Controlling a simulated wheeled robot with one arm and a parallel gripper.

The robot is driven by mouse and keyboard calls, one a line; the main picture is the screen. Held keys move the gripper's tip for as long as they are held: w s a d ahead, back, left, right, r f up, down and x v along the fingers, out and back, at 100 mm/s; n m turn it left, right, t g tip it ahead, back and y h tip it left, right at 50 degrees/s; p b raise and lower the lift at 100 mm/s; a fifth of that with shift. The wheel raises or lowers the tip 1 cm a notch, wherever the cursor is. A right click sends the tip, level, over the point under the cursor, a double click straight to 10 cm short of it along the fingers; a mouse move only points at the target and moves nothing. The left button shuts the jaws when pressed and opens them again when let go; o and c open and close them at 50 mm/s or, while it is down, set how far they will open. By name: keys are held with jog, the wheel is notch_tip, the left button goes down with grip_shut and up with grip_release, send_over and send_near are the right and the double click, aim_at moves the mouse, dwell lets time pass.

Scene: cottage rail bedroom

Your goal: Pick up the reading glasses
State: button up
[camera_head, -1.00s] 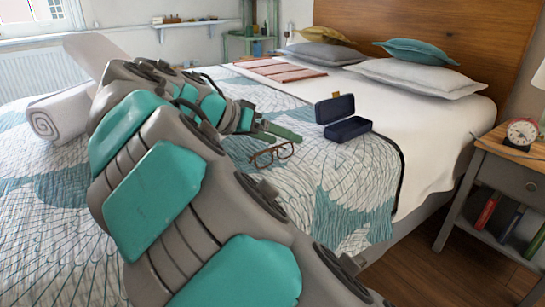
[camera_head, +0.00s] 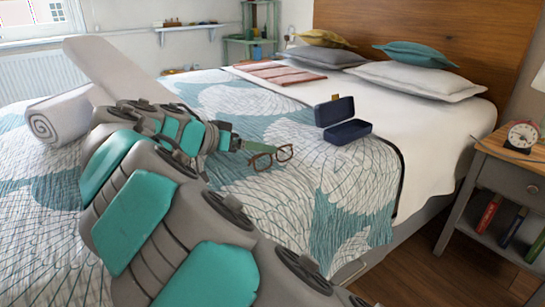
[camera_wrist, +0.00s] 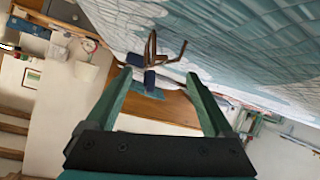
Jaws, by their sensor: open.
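The reading glasses (camera_head: 271,157), with brown frames, lie on the patterned bedspread in the middle of the bed. In the wrist view the glasses (camera_wrist: 152,50) show just beyond the fingertips, between the two fingers. My gripper (camera_head: 247,145) is close to the glasses on their left side in the head view, low over the bedspread and partly hidden by my arm. In the wrist view my gripper (camera_wrist: 158,78) has its two green fingers apart with nothing held between them. I cannot tell whether a finger touches the glasses.
An open dark blue glasses case (camera_head: 347,131) stands on the bed to the right of the glasses. A rolled white towel (camera_head: 60,115) lies at the left. A nightstand (camera_head: 512,176) with an alarm clock (camera_head: 521,136) is at the right. Pillows (camera_head: 416,77) lie by the headboard.

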jog(key=shift+x, duration=1.2)
jog(key=shift+c, duration=0.4)
grip_shut()
